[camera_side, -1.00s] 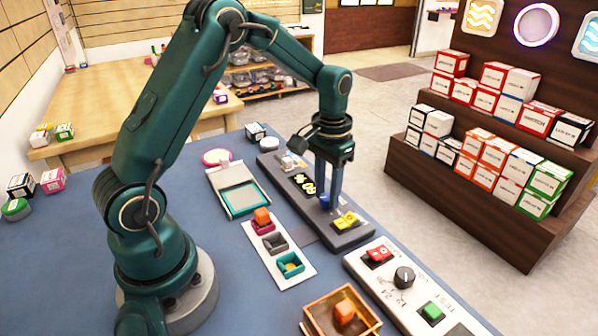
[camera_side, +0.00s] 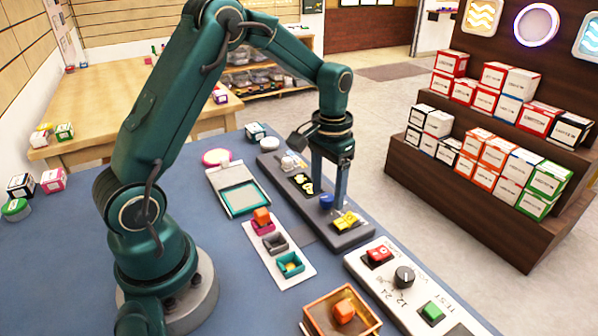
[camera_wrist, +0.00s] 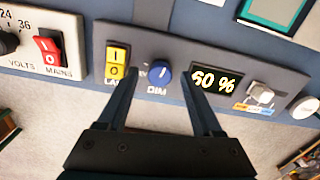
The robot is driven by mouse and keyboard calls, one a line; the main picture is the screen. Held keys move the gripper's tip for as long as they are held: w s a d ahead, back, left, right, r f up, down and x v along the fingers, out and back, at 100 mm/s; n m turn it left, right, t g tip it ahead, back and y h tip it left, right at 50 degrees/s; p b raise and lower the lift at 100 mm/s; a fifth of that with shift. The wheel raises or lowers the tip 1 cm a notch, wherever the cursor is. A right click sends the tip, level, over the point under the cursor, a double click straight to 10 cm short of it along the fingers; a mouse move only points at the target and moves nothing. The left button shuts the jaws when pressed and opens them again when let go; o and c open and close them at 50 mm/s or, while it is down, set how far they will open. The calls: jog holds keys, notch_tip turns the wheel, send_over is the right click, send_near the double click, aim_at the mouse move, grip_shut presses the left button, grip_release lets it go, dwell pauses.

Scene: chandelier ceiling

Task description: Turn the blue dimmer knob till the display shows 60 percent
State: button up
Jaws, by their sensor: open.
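The blue dimmer knob (camera_wrist: 161,73), with a white pointer mark, sits on a dark grey panel (camera_wrist: 143,38) above the label DIM. My gripper (camera_wrist: 159,76) is open, with one finger on each side of the knob and visible gaps between. In the side view my gripper (camera_side: 329,202) points down at the knob (camera_side: 326,202). Whether the fingertips are level with the knob is hard to tell.
On the same panel are a yellow rocker switch (camera_wrist: 116,62) close to one finger and a pale switch (camera_wrist: 261,93). A white panel (camera_side: 362,262) with a red switch and black knob stands near. Small trays (camera_side: 262,238) lie to the left.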

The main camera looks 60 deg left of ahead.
aim_at(327, 197)
jog(key=shift+r, duration=2.35)
jog(key=shift+d+r, duration=0.1)
jog(key=shift+r, duration=0.05)
jog(key=s+d+r+m+t, duration=0.1)
jog(key=s+d+r+t, duration=0.4)
jog(key=r, duration=0.5)
jog(key=s+d+f, duration=0.2)
jog(key=s+f, duration=0.1)
jog(key=s, duration=0.8)
jog(key=shift+d+f+t, duration=0.15)
jog(key=shift+f+t, duration=0.05)
jog(key=shift+t, duration=0.1)
